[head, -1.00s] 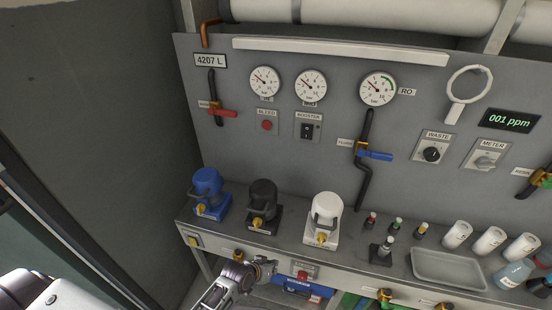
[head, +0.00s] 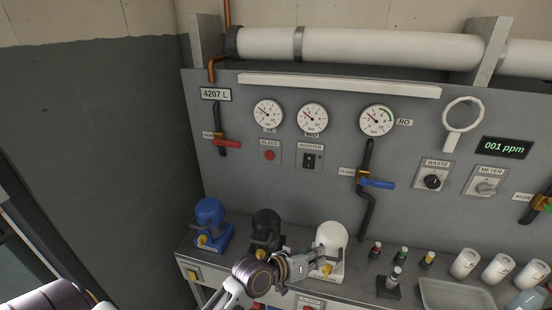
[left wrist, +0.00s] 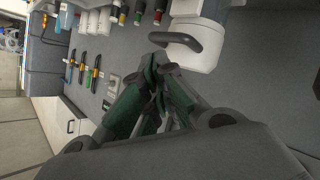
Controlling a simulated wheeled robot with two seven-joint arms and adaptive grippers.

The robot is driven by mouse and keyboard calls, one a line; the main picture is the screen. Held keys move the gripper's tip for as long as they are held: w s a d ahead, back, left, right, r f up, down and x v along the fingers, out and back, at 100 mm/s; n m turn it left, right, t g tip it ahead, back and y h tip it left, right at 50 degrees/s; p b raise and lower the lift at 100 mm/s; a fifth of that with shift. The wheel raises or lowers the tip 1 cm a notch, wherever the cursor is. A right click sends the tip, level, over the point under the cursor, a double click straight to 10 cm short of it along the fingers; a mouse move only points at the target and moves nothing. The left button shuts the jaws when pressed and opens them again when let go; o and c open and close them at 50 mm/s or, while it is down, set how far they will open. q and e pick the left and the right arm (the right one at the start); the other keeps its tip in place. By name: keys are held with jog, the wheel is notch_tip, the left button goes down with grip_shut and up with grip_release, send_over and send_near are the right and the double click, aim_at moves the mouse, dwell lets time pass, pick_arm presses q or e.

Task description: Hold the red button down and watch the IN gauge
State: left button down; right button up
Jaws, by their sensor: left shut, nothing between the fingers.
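The red button (head: 269,155) sits on a small plate labelled BLEED on the grey panel. Above it is the left gauge (head: 268,114), with a white dial; its small label is too blurred to read surely. A second gauge (head: 313,118) is to its right. My left gripper (head: 308,264) is in front of the bench, just before the white housing, well below and right of the button. It is shut and empty; in the left wrist view its fingertips (left wrist: 158,68) are together near the white housing (left wrist: 192,48). My right gripper is not in view.
Blue (head: 209,222), black (head: 265,230) and white (head: 331,244) housings stand on the bench under the panel. A red-handled valve (head: 227,143) is left of the button, a booster switch (head: 312,160) right. A blue-handled valve (head: 377,183) is further right.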

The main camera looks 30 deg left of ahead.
aim_at(269, 156)
pick_arm(q)
jog(key=w+a+r+n+t+y, duration=0.2)
jog(key=w+a+r+n+t, duration=0.35)
jog(key=r, duration=0.55)
jog(key=w+a+r+n+t+y, duration=0.2)
jog(key=w+r+n+t+y, duration=0.15)
jog(key=r+n+t, duration=0.5)
jog(key=w+a+r+n+g+y, duration=0.25)
jog(key=a+n+g+y, duration=0.35)
jog(key=a+n+y, duration=0.9)
jog(key=a+f+n+g, duration=0.3)
jog(key=f+n+g, duration=0.6)
jog(key=n+g, duration=0.2)
jog(key=shift+s+a+f, duration=0.25)
jog(key=shift+s+f, duration=0.1)
jog(key=shift+s, duration=0.05)
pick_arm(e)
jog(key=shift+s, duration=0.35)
pick_arm(q)
jog(key=shift+w, duration=0.2)
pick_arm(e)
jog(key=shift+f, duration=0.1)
